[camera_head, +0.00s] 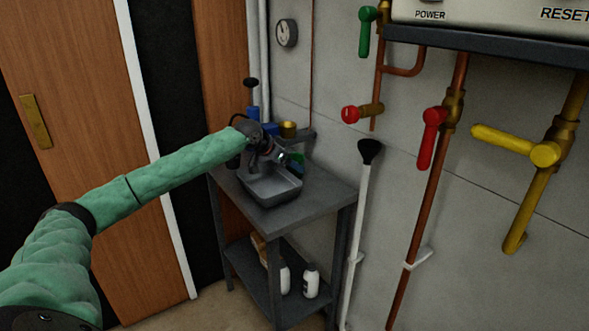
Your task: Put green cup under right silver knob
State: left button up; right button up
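My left arm, in a green sleeve, reaches in from the left over a small grey metal table (318,199). Its gripper (282,158) is above the back part of a grey tray (270,188) on the table. A small green thing (298,160), possibly the green cup, shows just right of the gripper and is partly covered by it. I cannot tell whether the fingers touch or hold it. No silver knob can be made out clearly. My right gripper is not in view.
A brass-coloured cylinder (289,129) stands behind the gripper. White bottles (311,281) stand on the lower shelf. A plunger-like pole (359,230) leans right of the table. Copper pipes with red (433,135) and yellow (515,144) valve handles run along the wall.

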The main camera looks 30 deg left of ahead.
pick_arm(q)
jog(key=x, duration=0.4)
jog(key=shift+a, duration=0.2)
jog(key=c, duration=1.1)
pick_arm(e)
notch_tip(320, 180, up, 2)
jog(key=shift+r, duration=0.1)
pick_arm(q)
jog(key=shift+r, duration=0.1)
jog(key=shift+c, duration=0.2)
